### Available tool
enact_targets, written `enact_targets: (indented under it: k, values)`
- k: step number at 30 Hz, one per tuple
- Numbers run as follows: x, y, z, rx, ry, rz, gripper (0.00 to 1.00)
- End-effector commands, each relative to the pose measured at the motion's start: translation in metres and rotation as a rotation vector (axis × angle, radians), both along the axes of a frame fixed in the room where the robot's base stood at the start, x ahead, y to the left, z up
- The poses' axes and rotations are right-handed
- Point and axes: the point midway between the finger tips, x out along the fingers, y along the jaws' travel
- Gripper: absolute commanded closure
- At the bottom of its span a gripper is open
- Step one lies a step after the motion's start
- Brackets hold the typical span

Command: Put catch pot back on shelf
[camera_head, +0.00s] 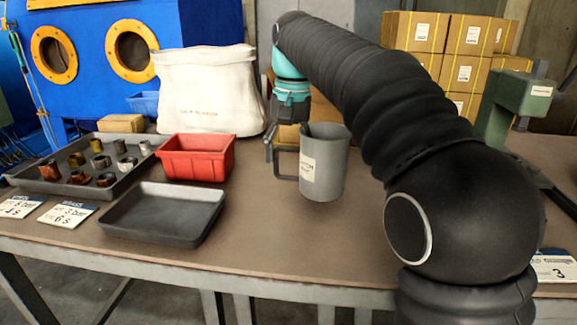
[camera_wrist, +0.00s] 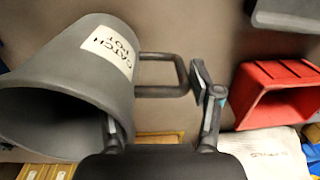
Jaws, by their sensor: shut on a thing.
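The catch pot (camera_head: 330,165) is a grey mug-like pot with a squared handle and a white label, upright over the middle of the table. In the wrist view the catch pot (camera_wrist: 85,65) shows its "CATCH POT" label and open mouth. My gripper (camera_head: 287,142) is shut on the pot from above, on its handle side. In the wrist view one finger of my gripper (camera_wrist: 160,108) is at the pot's rim and the other is outside the handle. I cannot tell whether the pot's base touches the table. No shelf can be made out for certain.
A red bin (camera_head: 198,160), an empty dark tray (camera_head: 150,228) and a grey tray (camera_head: 35,183) of metal fittings lie left of the pot. A white sack (camera_head: 205,85) and cardboard boxes (camera_head: 465,45) stand behind. A green press-like device (camera_head: 510,100) is at right. The front middle table is clear.

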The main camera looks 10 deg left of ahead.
Motion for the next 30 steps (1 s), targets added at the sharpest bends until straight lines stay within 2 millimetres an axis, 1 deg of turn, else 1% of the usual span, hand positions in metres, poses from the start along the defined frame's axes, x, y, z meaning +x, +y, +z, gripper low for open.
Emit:
enact_targets:
  k: [1, 3, 6, 17, 18, 20, 21, 30]
  values:
    - [-0.001, -0.001, -0.009, -0.001, 0.001, 0.000, 1.00]
    - [-0.001, -0.001, -0.018, 0.000, 0.000, 0.000, 1.00]
    - [-0.001, -0.001, -0.025, 0.000, 0.000, 0.000, 1.00]
    - [0.000, -0.001, -0.028, 0.000, -0.002, 0.001, 1.00]
    - [0.000, -0.001, -0.029, 0.000, -0.001, 0.001, 0.31]
    - [0.000, -0.001, -0.028, 0.000, -0.001, 0.001, 0.16]
    - [0.000, -0.001, -0.028, 0.000, -0.001, 0.001, 0.11]
    - [0.000, -0.001, -0.028, 0.000, 0.000, 0.000, 0.11]
